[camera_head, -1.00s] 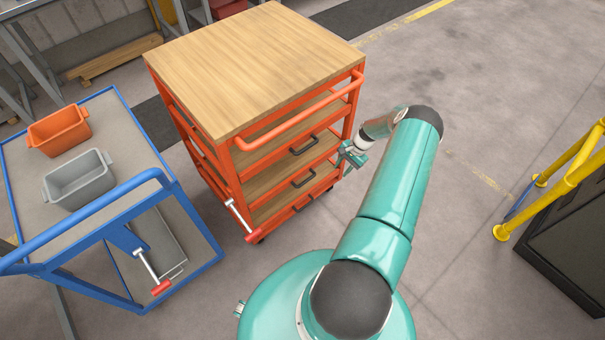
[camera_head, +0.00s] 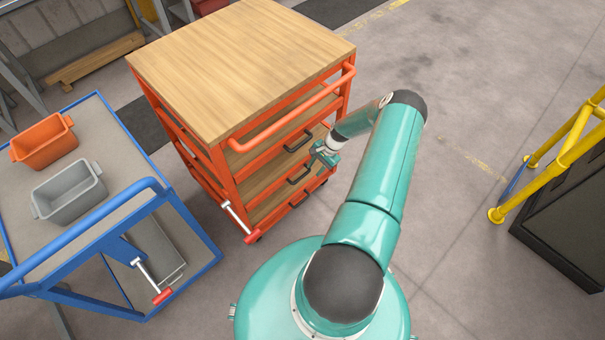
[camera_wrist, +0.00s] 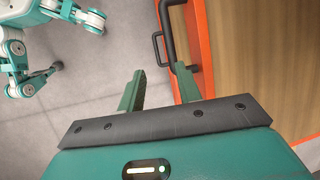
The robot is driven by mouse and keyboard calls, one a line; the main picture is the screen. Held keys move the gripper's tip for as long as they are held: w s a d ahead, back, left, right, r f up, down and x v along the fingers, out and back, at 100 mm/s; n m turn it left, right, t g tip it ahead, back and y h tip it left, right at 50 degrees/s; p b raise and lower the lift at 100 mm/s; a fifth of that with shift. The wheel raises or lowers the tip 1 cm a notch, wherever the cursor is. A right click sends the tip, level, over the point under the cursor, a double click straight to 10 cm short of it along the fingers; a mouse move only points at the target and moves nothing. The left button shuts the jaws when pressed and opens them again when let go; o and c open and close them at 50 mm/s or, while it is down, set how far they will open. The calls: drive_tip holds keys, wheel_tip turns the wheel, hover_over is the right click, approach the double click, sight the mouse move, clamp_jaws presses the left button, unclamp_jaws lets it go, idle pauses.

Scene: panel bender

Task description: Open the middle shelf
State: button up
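The orange cart (camera_head: 228,174) with a wooden top has shelves bearing black handles. The middle shelf's handle (camera_head: 298,175) sits between an upper handle (camera_head: 299,143) and a lower handle (camera_head: 299,200). The shelves look pushed in. My gripper (camera_head: 318,152) is at the cart's front, just right of the middle handle. In the wrist view my gripper (camera_wrist: 158,84) has its two green fingers apart and nothing between them. Black handle bars (camera_wrist: 164,38) lie just beyond the fingertips, near the right finger; I cannot tell which shelf each belongs to.
A blue trolley (camera_head: 190,262) with an orange bin (camera_head: 44,142) and a grey bin (camera_head: 70,192) stands left of the cart. A yellow railing (camera_head: 560,155) and dark box (camera_head: 570,215) stand at right. The floor between is clear.

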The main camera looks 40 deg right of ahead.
sight(301, 178)
drive_tip(key=a, duration=0.1)
drive_tip(key=w+a, duration=0.1)
drive_tip(key=a, duration=0.1)
drive_tip(key=shift+w+a, duration=0.25)
drive_tip(key=shift+x, duration=1.15)
drive_tip(key=shift+w+a+f, duration=0.15)
drive_tip(key=shift+a+f, duration=0.15)
drive_tip(key=shift+f, duration=0.05)
drive_tip(key=shift+c, duration=0.2)
clamp_jaws()
